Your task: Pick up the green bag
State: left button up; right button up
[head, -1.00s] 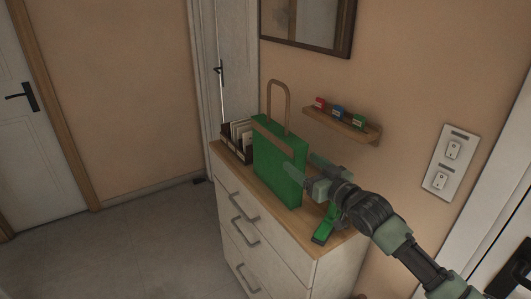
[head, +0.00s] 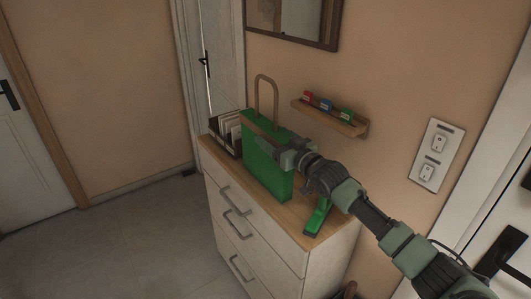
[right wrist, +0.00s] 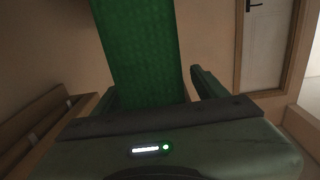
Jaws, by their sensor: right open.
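The green bag (head: 264,170) stands upright on the dresser top, with a tan loop handle (head: 267,88) rising above it. My right gripper (head: 276,146) is at the upper right part of the bag, its fingers reaching over from the right. In the right wrist view the green bag (right wrist: 145,50) lies between the two open fingers (right wrist: 155,100). A gap shows beside the right finger; contact on the left side cannot be told. My left gripper is not in view.
The white dresser (head: 282,247) has a wooden top. A dark file holder (head: 226,134) stands left of the bag. A green item (head: 318,217) lies near the right end, below my arm. A wall shelf (head: 330,118) with small coloured items hangs behind.

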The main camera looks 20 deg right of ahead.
jog(key=shift+s, duration=0.1)
grip_shut()
jog(key=shift+r, duration=0.1)
